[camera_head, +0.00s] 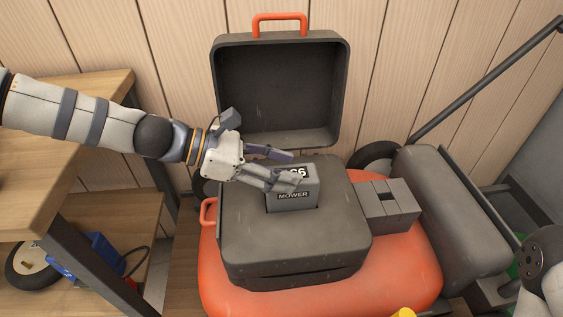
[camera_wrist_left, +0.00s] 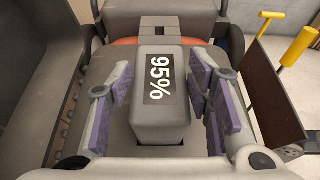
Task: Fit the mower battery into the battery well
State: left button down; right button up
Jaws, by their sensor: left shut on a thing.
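The mower battery (camera_head: 292,200) is a grey block marked "MOWER" with a black and white display on top. In the left wrist view the battery (camera_wrist_left: 163,112) shows "95%" on its top. It stands upright at the battery well (camera_head: 318,209), a dark opening in the mower's grey housing. Its lower part is hidden in the opening; how deep it sits I cannot tell. My left gripper (camera_head: 281,170) is shut on the battery, with purple-padded fingers on both sides of it. My right gripper is out of view.
The housing (camera_head: 250,245) tops the orange mower body (camera_head: 405,270). Its lid (camera_head: 280,95), with an orange handle, stands open behind. A grey block with a slot (camera_head: 389,205) is right of the housing. A wooden bench (camera_head: 95,110) stands at left.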

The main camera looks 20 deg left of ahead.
pick_arm(q)
jog(key=shift+f, duration=0.3)
dwell(0.8)
jog(key=c, duration=0.7)
grip_release()
jog(key=shift+c, duration=0.2)
jog(key=shift+a+f, duration=0.1)
jog(key=shift+f, duration=0.05)
jog(key=v, duration=1.2)
